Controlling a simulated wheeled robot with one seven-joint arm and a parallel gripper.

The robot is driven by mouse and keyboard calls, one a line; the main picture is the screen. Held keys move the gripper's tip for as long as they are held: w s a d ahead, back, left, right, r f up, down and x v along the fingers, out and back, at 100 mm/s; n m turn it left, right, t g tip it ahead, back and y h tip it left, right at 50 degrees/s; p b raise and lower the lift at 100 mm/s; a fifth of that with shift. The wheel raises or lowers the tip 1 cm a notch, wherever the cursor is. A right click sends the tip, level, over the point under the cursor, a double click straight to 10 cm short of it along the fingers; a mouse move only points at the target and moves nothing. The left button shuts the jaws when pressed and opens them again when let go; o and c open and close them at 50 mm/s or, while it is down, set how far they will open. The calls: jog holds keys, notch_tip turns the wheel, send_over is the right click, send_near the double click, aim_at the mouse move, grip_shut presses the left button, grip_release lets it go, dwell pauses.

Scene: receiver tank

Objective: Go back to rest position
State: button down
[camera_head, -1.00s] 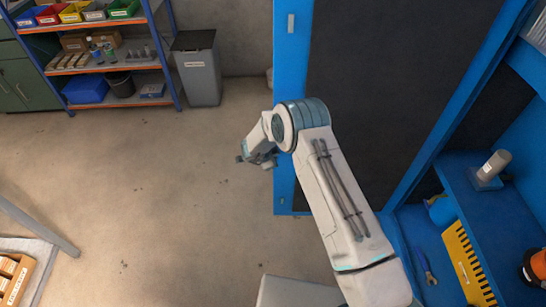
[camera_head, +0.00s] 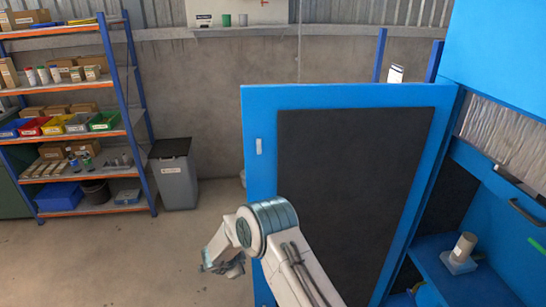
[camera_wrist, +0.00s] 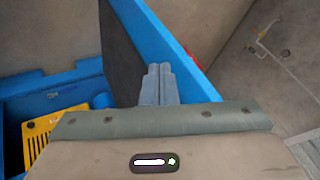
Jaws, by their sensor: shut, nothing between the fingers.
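The blue door's edge (camera_wrist: 165,35) lies just beyond the fingers there. I cannot tell whether they touch it.
A blue cabinet (camera_head: 450,275) with a grey cylinder on a block (camera_head: 463,250) stands at the right. A grey bin (camera_head: 175,178) and a shelf rack (camera_head: 130,100) stand at the back left. The floor (camera_head: 110,260) at the lower left is clear. A yellow slotted part (camera_wrist: 42,135) shows in the wrist view.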

jog(key=w+d+r+n+t+y, duration=0.1)
jog(key=w+r+n+y, duration=0.1)
jog(key=r, duration=0.8)
jog(key=w+d+r+n+t+y, duration=0.1)
jog(key=w+r+n+y, duration=0.15)
jog(key=r, duration=0.75)
jog(key=s+d+r+n+y, duration=0.1)
jog(key=s+d+r+n, duration=0.15)
jog(key=r, duration=0.45)
jog(key=s+d+r+n+y, duration=0.1)
jog(key=s+d+r+y, duration=0.1)
jog(key=s+d+r, duration=0.3)
jog(key=s+d+r+n+g+h, duration=0.2)
jog(key=s+d, duration=0.8)
jog(key=s, duration=0.5)
jog(key=s+d+r+n+g+h+b, duration=0.1)
jog(key=s+d+r+n+g+h, duration=0.2)
jog(key=s+d, duration=0.8)
jog(key=s, duration=0.4)
jog(key=shift+d, duration=0.3)
